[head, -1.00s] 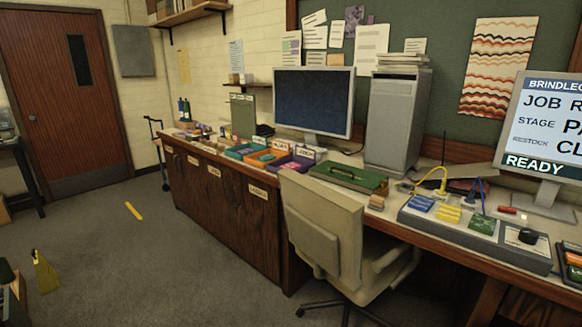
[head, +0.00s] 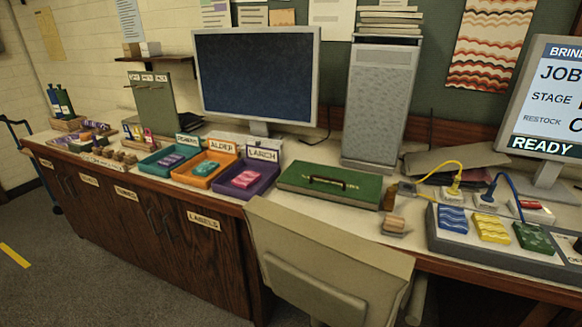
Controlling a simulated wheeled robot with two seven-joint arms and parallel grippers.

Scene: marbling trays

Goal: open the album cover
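The album looks to be the flat green item (head: 333,184) with a dark handle-like strip on top, lying on the counter in front of the grey computer tower. Its green top looks closed and level. I cannot tell for certain from here that it is the album. Neither of my grippers is in the head view.
A beige chair (head: 325,262) stands in front of the counter, just below the green item. Teal (head: 168,161), orange (head: 206,170) and purple (head: 246,180) trays sit to its left. A grey panel with coloured wavy blocks (head: 500,238) and cables lies right.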

